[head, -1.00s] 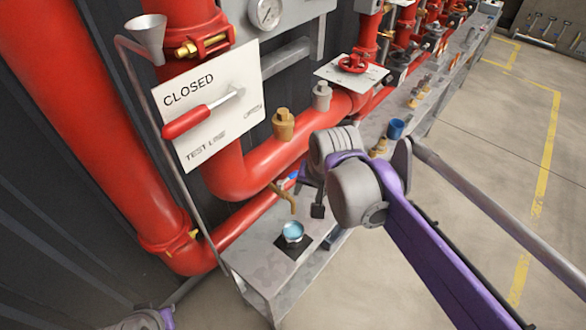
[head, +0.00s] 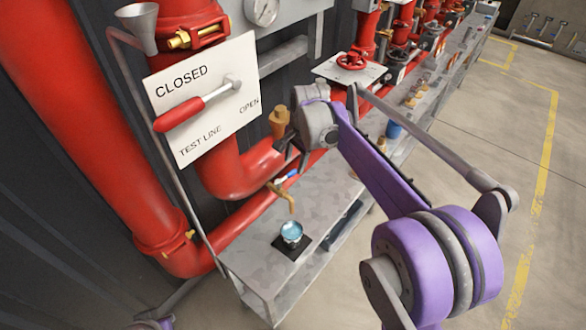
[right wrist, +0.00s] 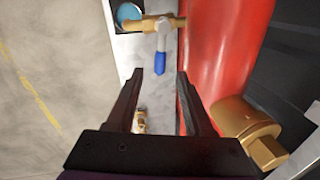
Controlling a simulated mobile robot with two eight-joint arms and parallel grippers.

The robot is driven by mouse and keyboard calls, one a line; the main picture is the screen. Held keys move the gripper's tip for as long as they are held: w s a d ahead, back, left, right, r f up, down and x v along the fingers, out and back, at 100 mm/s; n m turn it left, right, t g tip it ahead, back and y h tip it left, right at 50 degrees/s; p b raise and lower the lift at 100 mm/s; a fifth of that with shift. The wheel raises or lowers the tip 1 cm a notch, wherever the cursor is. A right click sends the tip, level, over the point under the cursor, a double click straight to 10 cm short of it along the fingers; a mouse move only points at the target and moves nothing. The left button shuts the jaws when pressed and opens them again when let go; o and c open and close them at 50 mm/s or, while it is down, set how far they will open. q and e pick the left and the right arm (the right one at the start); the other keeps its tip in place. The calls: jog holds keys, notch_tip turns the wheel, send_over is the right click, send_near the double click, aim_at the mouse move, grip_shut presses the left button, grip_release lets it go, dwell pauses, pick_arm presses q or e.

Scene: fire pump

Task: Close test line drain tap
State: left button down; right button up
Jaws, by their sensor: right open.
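The drain tap (head: 283,194) is brass and comes off the red test line pipe. It has a blue-tipped lever (head: 292,173). In the right wrist view, the tap body (right wrist: 150,25) lies across the top, and its lever with blue grip (right wrist: 160,62) points down the picture toward my jaws. My right gripper (right wrist: 160,80) is open and empty, with the blue grip just beyond and between its fingertips, apart from them. In the head view the right gripper (head: 287,155) is near the pipe above the tap, partly hidden by its own wrist. My left gripper is not shown.
A cup of bluish water (head: 291,232) stands on a black pad below the tap. The red test line lever (head: 180,114) is on a white CLOSED/OPEN plate (head: 215,130). A brass fitting (right wrist: 245,130) and red pipe (right wrist: 220,50) lie right of my jaws. Open floor is at right.

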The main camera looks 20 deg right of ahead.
aim_at(292, 171)
jog(key=shift+w+a+f, duration=0.1)
jog(key=shift+w+f, duration=0.1)
jog(key=shift+f, duration=0.75)
jog(key=shift+w+a+f, duration=0.1)
jog(key=shift+w+f, duration=0.05)
jog(key=shift+f, duration=0.8)
grip_shut()
